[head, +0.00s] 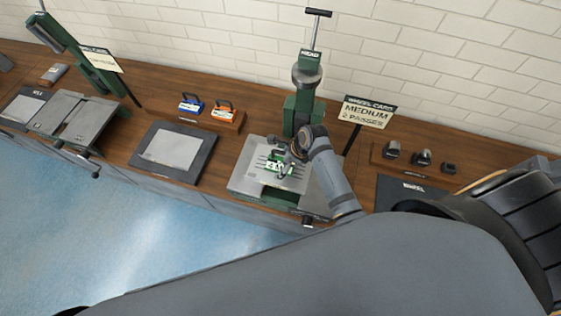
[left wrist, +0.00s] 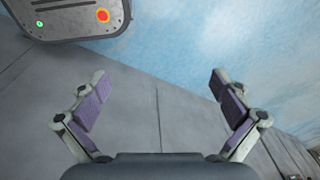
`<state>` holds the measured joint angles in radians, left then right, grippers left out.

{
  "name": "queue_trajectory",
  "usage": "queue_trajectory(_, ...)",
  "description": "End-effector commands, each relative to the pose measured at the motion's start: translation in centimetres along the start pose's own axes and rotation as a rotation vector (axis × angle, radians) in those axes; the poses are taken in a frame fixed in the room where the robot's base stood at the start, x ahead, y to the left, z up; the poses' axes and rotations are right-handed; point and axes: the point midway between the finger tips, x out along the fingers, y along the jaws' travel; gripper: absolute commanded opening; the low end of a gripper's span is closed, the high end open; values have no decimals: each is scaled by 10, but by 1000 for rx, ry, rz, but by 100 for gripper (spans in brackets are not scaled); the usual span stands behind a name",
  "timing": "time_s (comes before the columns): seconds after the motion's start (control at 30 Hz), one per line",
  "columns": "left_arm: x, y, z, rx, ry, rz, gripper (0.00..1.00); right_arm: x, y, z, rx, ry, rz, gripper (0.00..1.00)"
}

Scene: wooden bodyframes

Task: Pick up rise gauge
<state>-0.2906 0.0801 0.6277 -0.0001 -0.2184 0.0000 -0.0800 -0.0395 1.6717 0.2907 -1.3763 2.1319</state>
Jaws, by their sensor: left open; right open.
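No label that I can read says rise gauge, so I cannot tell for certain which thing it is. A small green and white lettered piece (head: 278,166) lies on the grey plate (head: 248,182) of the green press. My right gripper (head: 282,157) is open right over this piece and partly hides it; whether it touches is unclear. A blue handled piece (head: 190,106) and an orange handled piece (head: 222,110) sit on a wooden stand behind and to the left. My left gripper (left wrist: 162,88) is open and empty in the left wrist view.
The green press column (head: 303,78) rises behind my right gripper, with a "Medium 2 passes" sign (head: 367,111) at its right. A dark mat with a grey plate (head: 172,148) lies left. Small grey blocks (head: 421,157) stand right. The wooden bench (head: 140,118) has bare patches.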

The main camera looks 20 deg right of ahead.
Motion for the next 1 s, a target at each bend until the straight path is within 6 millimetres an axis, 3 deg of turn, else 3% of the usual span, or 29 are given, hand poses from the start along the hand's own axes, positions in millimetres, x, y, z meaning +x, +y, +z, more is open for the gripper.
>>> queue_trajectory(0.27,-1,0,17,1,-26,0,100,7,0,0,-1,0,0,83)
queue_trajectory(0.77,-1,0,12,1,-19,0,100,7,0,0,0,0,0,16)
queue_trajectory(1.0,-1,0,11,1,-17,1,100,6,0,0,-1,-1,-1,15)
